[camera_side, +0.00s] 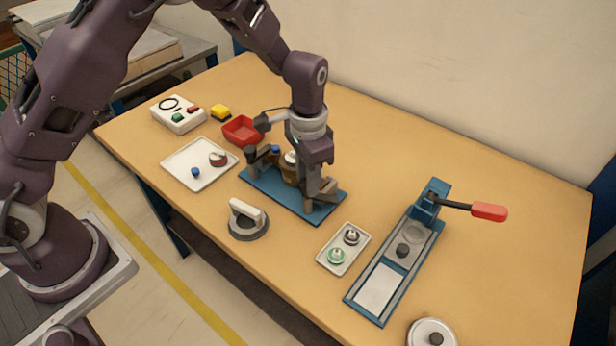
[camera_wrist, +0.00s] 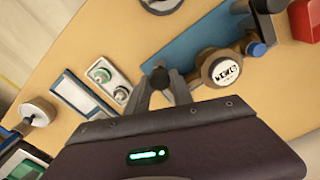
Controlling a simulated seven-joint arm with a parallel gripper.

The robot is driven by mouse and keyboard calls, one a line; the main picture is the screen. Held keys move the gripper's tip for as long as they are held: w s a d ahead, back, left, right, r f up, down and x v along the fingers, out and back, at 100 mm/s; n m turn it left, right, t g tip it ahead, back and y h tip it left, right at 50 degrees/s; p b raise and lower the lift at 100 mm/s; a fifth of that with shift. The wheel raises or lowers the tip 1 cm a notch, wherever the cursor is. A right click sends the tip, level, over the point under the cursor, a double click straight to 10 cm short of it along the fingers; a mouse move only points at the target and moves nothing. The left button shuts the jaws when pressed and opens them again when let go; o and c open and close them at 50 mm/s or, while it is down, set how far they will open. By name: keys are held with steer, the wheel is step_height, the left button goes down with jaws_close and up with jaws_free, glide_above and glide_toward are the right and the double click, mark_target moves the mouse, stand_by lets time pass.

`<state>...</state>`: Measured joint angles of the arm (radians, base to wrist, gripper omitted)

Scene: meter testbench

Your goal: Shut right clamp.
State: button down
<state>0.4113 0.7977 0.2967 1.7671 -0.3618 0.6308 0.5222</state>
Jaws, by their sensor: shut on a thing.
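The blue base plate (camera_side: 262,186) holds a round brass-brown meter (camera_side: 289,172) with a white dial. The dial (camera_wrist: 226,71) faces up in the wrist view. The left clamp (camera_side: 251,156) stands at the plate's left end, with a dark knob on top. The right clamp (camera_side: 326,194) is at the right end, partly hidden by my gripper (camera_side: 318,186). In the wrist view my gripper (camera_wrist: 160,88) has its fingers either side of the right clamp's dark knob (camera_wrist: 159,77), shut on it. I cannot tell the clamp's exact angle.
A blue-capped fitting (camera_wrist: 257,48) is beside the meter. A small tray (camera_side: 338,265) with two round parts and a blue press (camera_side: 386,272) with a red lever lie to the right. A dial with a white handle (camera_side: 247,218) stands in front. A red bin (camera_side: 240,131) is behind.

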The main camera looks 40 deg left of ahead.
steer(key=n, duration=1.3)
steer(key=shift+n, duration=0.3)
stand_by(0.3)
steer(key=c, duration=1.1)
jaws_free()
step_height(320, 180, up, 7)
steer(key=shift+r, duration=0.1)
